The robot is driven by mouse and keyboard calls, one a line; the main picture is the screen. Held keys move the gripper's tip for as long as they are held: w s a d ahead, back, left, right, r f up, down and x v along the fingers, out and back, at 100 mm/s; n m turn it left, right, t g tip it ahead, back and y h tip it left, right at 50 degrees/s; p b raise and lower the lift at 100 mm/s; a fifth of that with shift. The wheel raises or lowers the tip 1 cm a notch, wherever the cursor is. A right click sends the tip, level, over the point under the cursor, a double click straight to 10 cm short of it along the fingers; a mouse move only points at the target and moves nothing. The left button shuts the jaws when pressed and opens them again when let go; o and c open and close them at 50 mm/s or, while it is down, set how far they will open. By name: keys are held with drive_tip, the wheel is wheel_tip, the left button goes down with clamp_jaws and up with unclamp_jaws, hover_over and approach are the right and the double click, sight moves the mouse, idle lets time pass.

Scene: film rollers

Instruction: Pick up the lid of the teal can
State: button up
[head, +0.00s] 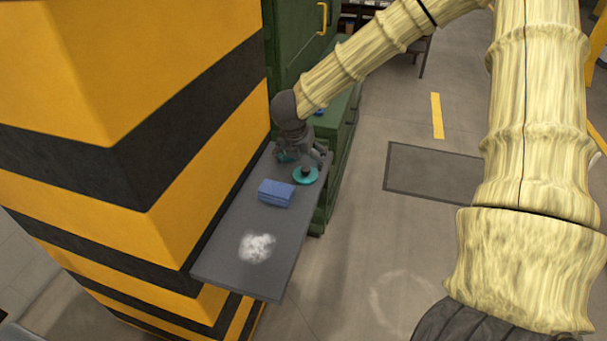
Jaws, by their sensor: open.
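A round teal disc with a dark knob, which looks like the lid (306,176), lies on the grey shelf (228,261) near its far right edge. A bit of another teal thing, perhaps the can (284,157), shows under my gripper; most of it is hidden. My gripper (306,163) is at the shelf's far end, just beyond the lid and close to it. It is open, with one finger out to the right. From this angle I cannot tell whether it touches either teal thing.
A folded blue cloth (276,193) and a patch of white powder (257,248) lie nearer on the shelf. A yellow-and-black striped pillar (130,130) borders the shelf on the left. A green cabinet (288,50) stands behind. Open floor lies to the right.

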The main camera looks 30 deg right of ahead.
sight(306, 168)
drive_tip(key=shift+p+x, duration=0.3)
drive_tip(key=shift+x, duration=1.8)
drive_tip(key=shift+w+d+p+x, duration=0.15)
drive_tip(key=shift+p+x, duration=0.35)
drive_tip(key=shift+x, duration=0.55)
drive_tip(key=shift+w+d+p+x, duration=0.15)
drive_tip(key=shift+p+x, duration=0.35)
drive_tip(key=shift+x, duration=0.55)
drive_tip(key=shift+w+d+f, duration=0.15)
drive_tip(key=shift+f, duration=0.15)
drive_tip(key=c, duration=1)
